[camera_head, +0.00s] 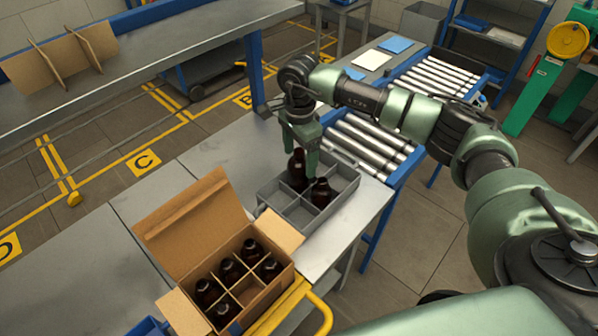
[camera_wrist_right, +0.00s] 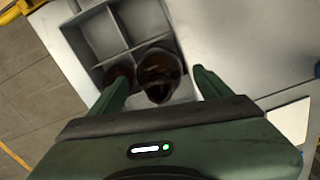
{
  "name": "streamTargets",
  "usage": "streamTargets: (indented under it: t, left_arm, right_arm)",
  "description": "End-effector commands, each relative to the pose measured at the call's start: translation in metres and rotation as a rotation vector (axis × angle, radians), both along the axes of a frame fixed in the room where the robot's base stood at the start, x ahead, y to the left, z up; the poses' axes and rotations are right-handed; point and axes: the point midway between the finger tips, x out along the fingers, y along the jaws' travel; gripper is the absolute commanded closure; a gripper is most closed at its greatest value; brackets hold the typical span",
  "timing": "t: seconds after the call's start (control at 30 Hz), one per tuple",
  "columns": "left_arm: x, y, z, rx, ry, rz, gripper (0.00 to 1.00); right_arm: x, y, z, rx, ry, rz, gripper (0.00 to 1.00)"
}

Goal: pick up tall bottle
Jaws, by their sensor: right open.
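A tall dark amber bottle (camera_head: 297,168) stands upright in the far part of a grey divided tray (camera_head: 281,204). A second amber bottle (camera_head: 321,193) stands in a nearer compartment of that tray. My right gripper (camera_head: 301,147) points down over the tall bottle, with its fingers around the upper part. In the right wrist view, the open fingers lie to either side of one bottle (camera_wrist_right: 160,78), with gaps visible. The other bottle (camera_wrist_right: 119,76) is partly hidden behind the left finger. The tall bottle's base is hidden by the tray. My left gripper is not in view.
An open cardboard box (camera_head: 276,303) with several amber bottles in divided cells stands nearer, left of the tray. A roller conveyor (camera_head: 369,138) lies beyond the tray. A raised shelf (camera_head: 160,50) crosses the upper left. The metal table (camera_head: 190,163) is clear left of the tray.

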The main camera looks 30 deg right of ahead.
Motion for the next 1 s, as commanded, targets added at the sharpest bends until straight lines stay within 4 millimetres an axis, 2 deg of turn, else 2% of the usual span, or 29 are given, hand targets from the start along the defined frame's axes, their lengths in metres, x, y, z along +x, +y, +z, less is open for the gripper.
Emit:
streamTargets:
  t: [0.07,0.1,0.37,0.77,0.87,1.0]
  left_arm:
    - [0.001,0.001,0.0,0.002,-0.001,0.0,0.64]
    - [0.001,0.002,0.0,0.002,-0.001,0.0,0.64]
    - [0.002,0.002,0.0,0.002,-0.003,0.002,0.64]
    - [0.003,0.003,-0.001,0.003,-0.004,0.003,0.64]
    - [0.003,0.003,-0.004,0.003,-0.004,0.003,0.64]
    - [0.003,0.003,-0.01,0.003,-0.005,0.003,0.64]
  right_arm:
    - [0.0,0.0,0.0,0.0,0.0,0.0,0.21]
    - [0.0,0.0,0.0,0.0,0.0,0.0,0.27]
    - [0.0,0.0,0.0,0.0,0.0,-0.001,0.99]
    - [0.001,0.0,0.004,0.0,-0.002,-0.001,1.0]
    - [0.001,0.0,0.01,0.001,-0.003,-0.002,1.0]
    - [0.001,0.0,0.028,0.002,-0.006,-0.001,1.0]
